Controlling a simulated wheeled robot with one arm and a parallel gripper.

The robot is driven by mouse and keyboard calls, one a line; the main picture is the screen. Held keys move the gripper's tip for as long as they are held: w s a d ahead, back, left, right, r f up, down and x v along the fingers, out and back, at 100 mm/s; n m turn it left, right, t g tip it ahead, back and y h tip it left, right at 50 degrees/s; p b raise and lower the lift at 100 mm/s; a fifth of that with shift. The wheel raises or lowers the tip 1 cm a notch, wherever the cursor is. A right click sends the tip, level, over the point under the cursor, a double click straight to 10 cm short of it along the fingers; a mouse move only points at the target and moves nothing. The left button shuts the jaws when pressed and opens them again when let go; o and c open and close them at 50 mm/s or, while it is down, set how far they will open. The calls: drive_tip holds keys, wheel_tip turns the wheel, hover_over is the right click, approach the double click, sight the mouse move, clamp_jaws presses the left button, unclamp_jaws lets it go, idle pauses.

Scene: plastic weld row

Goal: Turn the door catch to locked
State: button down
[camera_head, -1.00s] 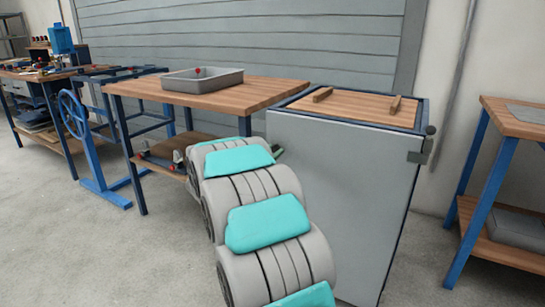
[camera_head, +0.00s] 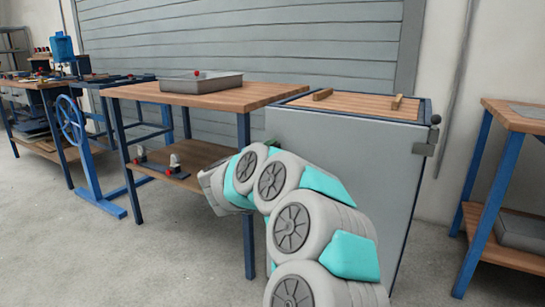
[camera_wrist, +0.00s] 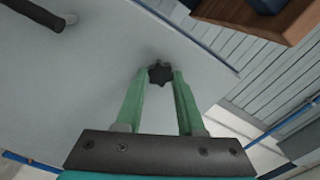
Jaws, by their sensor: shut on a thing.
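The door catch shows as a dark star-shaped knob (camera_wrist: 160,72) on a pale grey door panel (camera_wrist: 95,75) in the wrist view. My gripper (camera_wrist: 159,80) has its two green fingers on either side of the knob, shut on it. The knob's turned position, locked or not, cannot be told. In the head view the grey cabinet (camera_head: 345,170) stands right of centre, its top edged in dark blue. My arm covers part of its front, and my gripper and the knob are hidden there.
A dark bar handle (camera_wrist: 35,14) juts from the panel in the wrist view. A wooden workbench (camera_head: 205,100) with a grey tray (camera_head: 200,84) stands left of the cabinet. Another bench (camera_head: 520,118) stands at right. Open floor lies in front.

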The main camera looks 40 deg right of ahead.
drive_tip(key=shift+f+m+b, duration=0.1)
drive_tip(key=shift+m+b, duration=0.65)
drive_tip(key=shift+m, duration=0.35)
drive_tip(key=c, duration=0.5)
unclamp_jaws()
drive_tip(key=p+v, duration=0.1)
drive_tip(key=v, duration=0.6)
drive_tip(key=shift+s+a, duration=0.2)
drive_tip(key=shift+a, duration=0.15)
